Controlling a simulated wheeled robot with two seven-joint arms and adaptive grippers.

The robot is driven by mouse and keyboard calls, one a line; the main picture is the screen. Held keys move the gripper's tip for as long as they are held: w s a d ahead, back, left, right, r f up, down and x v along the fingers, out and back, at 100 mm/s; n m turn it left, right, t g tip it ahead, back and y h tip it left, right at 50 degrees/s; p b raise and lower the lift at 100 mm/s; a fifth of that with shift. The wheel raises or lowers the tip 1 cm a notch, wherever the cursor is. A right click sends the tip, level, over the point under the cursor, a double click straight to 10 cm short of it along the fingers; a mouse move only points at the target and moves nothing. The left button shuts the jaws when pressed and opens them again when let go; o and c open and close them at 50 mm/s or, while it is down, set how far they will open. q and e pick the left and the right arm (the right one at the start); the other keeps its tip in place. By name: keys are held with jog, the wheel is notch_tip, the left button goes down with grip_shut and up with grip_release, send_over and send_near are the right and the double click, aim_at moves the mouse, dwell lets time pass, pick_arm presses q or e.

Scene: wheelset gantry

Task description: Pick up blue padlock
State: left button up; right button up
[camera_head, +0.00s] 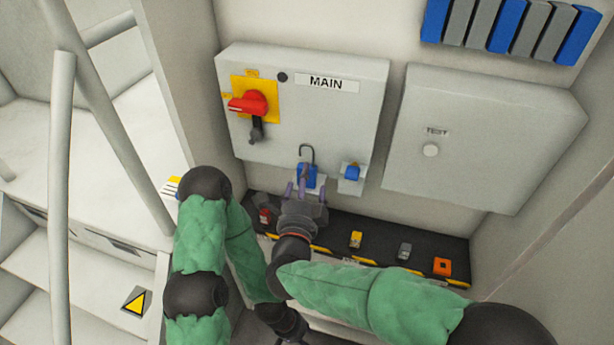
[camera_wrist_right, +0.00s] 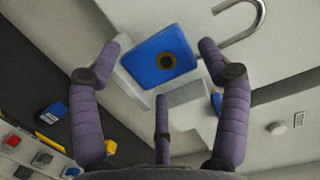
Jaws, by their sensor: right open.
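The blue padlock (camera_head: 307,175) sits at a small pale holder below the MAIN box, its grey shackle pointing up and looking open. In the right wrist view the padlock (camera_wrist_right: 160,60) shows its square blue face with a dark round centre. My right gripper (camera_head: 303,192) is just in front of and below it. Its purple fingers (camera_wrist_right: 160,75) are spread around the padlock's lower part, and I see no clear contact. My left arm bends down at the left; dark parts of my left gripper (camera_head: 290,325) show at the bottom edge, mostly hidden.
A second blue item (camera_head: 352,173) sits in a holder just right of the padlock. The MAIN box (camera_head: 345,115) has a red switch (camera_head: 248,103). Below, a black shelf (camera_head: 380,245) carries red, yellow, grey and orange items. A TEST box (camera_head: 480,140) is at right.

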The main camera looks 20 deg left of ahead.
jog(key=shift+w+a, duration=0.2)
jog(key=shift+w, duration=1.05)
jog(key=c, duration=1.1)
jog(key=shift+f, duration=0.1)
jog(key=shift+c, duration=0.4)
